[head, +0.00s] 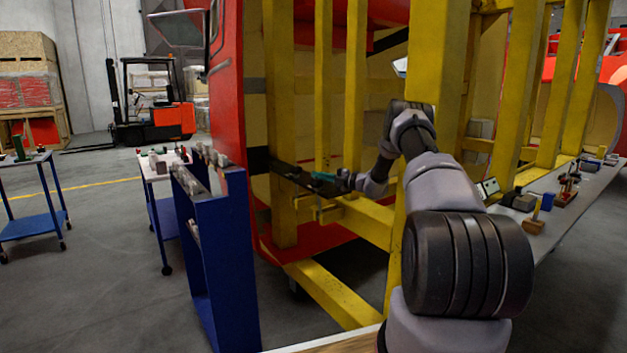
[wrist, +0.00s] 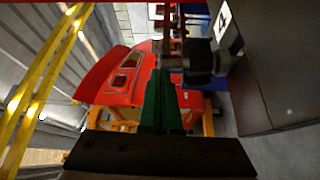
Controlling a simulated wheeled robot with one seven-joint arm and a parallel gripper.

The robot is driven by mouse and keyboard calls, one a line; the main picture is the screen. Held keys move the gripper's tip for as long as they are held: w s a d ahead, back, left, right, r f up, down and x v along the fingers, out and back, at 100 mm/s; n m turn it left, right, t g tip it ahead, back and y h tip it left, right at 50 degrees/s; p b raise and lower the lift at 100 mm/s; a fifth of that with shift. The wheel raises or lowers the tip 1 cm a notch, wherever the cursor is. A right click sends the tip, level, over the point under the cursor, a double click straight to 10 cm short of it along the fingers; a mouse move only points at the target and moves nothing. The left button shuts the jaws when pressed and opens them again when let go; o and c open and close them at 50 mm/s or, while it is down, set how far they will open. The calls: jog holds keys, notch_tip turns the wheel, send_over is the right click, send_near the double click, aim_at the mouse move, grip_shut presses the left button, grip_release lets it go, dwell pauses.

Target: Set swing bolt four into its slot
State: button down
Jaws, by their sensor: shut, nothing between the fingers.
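My gripper's two green fingers (wrist: 160,102) are shut together with nothing between them; in the head view the teal fingers (head: 323,176) show small beside the dark bar on the red nosecone. In the wrist view a dark round-bodied bolt (wrist: 206,60) with a short grey shank lies just right of the fingertips, next to a white label with a 4 (wrist: 226,22). The fingertips overlap the shank's end in the picture; I cannot tell whether they touch. The slot cannot be made out clearly, and the bolt is too small to tell in the head view.
A dark panel (wrist: 275,70) fills the right of the wrist view. Yellow frame posts (head: 325,80) stand close around my arm. A blue rack (head: 222,255) stands left of the nosecone, and a bench (head: 560,222) with tools runs along the right.

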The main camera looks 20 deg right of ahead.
jog(key=shift+w+d, duration=0.1)
jog(key=shift+d, duration=0.2)
jog(key=shift+r, duration=0.1)
notch_tip(320, 180, up, 10)
dwell(0.6)
dwell(0.4)
